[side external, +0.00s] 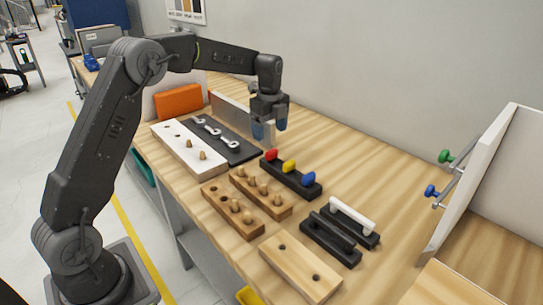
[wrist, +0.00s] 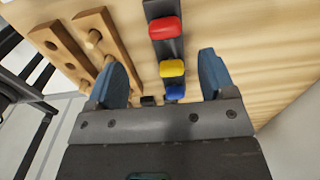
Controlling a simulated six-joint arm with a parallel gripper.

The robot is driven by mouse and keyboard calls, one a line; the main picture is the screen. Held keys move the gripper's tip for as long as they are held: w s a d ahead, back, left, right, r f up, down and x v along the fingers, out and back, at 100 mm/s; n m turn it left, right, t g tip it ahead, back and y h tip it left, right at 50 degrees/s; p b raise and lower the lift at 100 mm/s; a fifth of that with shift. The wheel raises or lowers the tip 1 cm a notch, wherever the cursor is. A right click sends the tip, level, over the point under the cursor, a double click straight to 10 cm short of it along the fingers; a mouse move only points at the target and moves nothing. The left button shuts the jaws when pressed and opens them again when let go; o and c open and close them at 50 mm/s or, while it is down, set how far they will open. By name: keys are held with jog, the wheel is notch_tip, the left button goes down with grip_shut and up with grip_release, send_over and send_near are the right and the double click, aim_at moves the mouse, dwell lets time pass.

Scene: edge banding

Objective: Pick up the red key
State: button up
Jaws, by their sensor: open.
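The red key (side external: 271,155) stands at the far left end of a black holder (side external: 296,184) on the wooden bench. A yellow key (side external: 289,166) and a blue key (side external: 309,178) stand in the same holder. In the wrist view the red key (wrist: 165,28) is farthest from my gripper, with the yellow key (wrist: 172,68) and the blue key (wrist: 175,91) nearer. My gripper (side external: 270,130) is open and empty, above the bench and the red key. Its two blue fingers (wrist: 162,78) are apart in the wrist view, with the keys showing between and beyond them.
Wooden peg blocks (side external: 233,211) stand in front of the key holder. A black tray with wrenches (side external: 240,152) and a white board with pegs (side external: 175,145) lie to the left. Black and white handles (side external: 352,216) stand to the right. A white upright panel (side external: 480,175) is at far right.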

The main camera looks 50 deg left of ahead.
aim_at(271, 150)
jog(key=shift+w+f, duration=0.15)
jog(key=shift+f, duration=1.85)
jog(key=shift+w+f, duration=0.15)
jog(key=shift+f, duration=1.8)
jog(key=c, duration=1)
